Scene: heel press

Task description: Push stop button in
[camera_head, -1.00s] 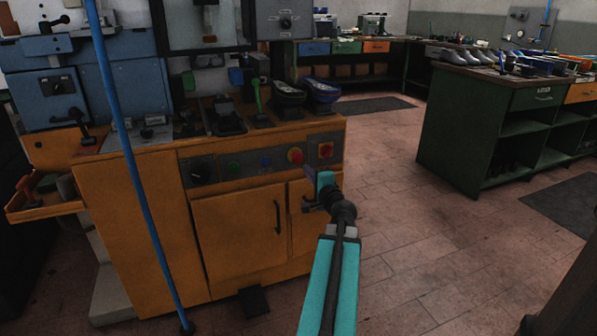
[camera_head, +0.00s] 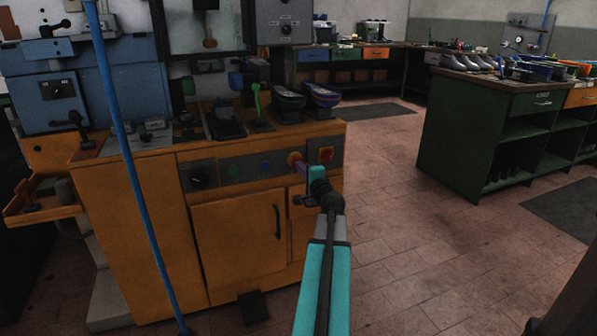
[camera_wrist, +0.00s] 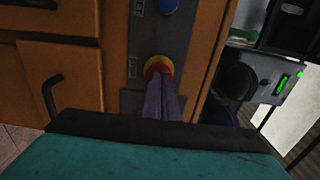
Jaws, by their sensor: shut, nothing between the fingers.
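The stop button (camera_head: 293,157) is a red knob with a yellow ring on the grey control strip of the orange machine. In the wrist view the stop button (camera_wrist: 157,64) shows just beyond my fingertips, which hide its lower part. My gripper (camera_head: 300,165) is shut and empty, its purple fingers pointing at the button. The fingertips (camera_wrist: 159,82) overlap the red face in the wrist view. They are at or very close to it; I cannot tell whether they touch or whether the button is pressed.
A red and yellow rotary switch (camera_head: 326,155) is right of the stop button. A blue button (camera_head: 265,166), a green button (camera_head: 233,171) and a black knob (camera_head: 198,178) are to its left. A cabinet door handle (camera_head: 277,220) juts out below. A blue pole (camera_head: 130,170) stands at the left.

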